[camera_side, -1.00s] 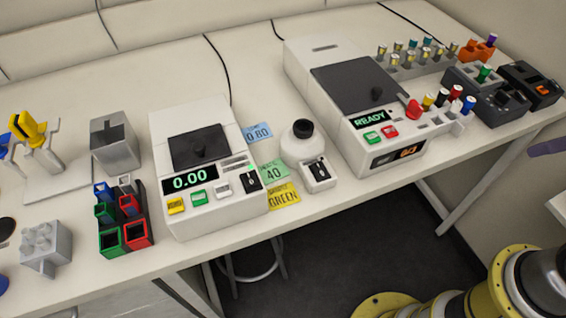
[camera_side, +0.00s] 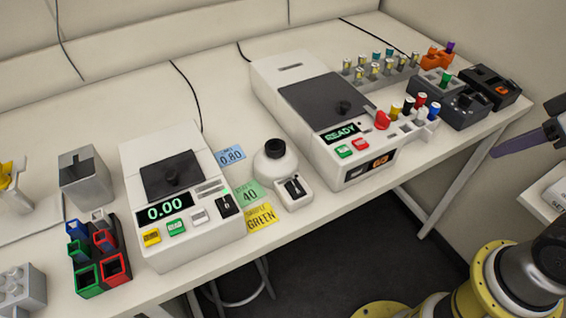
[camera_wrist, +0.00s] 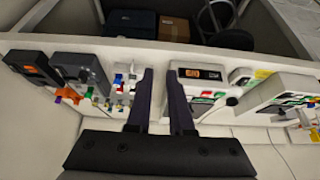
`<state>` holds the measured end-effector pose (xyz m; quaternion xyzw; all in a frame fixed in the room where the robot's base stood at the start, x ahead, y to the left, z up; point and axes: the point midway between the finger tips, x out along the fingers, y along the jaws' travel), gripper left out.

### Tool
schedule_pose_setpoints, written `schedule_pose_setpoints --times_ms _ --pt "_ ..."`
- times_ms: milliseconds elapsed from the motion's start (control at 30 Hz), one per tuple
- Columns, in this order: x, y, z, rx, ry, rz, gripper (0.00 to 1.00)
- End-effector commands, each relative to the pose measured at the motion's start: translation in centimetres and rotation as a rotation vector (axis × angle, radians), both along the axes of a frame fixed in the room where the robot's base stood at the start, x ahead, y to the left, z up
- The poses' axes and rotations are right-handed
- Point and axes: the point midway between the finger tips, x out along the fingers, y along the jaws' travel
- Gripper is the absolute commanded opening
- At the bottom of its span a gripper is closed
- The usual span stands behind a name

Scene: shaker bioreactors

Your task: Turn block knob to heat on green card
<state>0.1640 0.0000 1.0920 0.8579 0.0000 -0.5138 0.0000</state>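A dark block unit (camera_side: 466,108) with a round black knob (camera_side: 464,101) on its front stands at the bench's far right; the knob's setting is too small to read. Beside it is a dark unit with an orange display (camera_side: 501,90). In the wrist view the knob (camera_wrist: 84,76) and the orange display (camera_wrist: 30,70) are to the left of my fingers. The green card (camera_side: 247,194) reads 40 and lies in front of the bottle, left of centre. My gripper (camera_wrist: 160,73) is open and empty; its dark fingers (camera_side: 522,140) hang off the bench's right end.
A white instrument reading READY (camera_side: 341,133) and a rack of capped tubes (camera_side: 381,76) stand left of the block unit. Coloured-capped tubes (camera_side: 410,112) and an orange holder (camera_side: 436,57) crowd it. A yellow card (camera_side: 261,217) reads SAMPLE GREEN. Bare bench shows along the front edge.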

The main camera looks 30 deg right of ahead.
Motion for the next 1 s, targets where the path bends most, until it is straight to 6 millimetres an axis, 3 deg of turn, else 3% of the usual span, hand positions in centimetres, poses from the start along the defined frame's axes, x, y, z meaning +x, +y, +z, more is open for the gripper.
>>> schedule_pose_setpoints --times_ms 33,133,300,467,733,867,1000 --pt "0.0 0.0 0.0 0.0 0.0 0.0 0.31" --pt "0.0 0.0 0.0 0.0 0.0 0.0 0.46" --pt "-0.4 0.0 -0.2 -0.02 0.021 0.04 0.46" --pt "0.8 -0.1 3.3 -0.076 0.031 0.14 0.46" --pt "7.0 -3.1 8.9 -0.136 0.155 0.201 0.46" --pt "10.9 -5.9 10.3 -0.139 0.232 0.197 0.46" --pt "14.8 -9.9 10.3 -0.122 0.311 0.173 0.46"
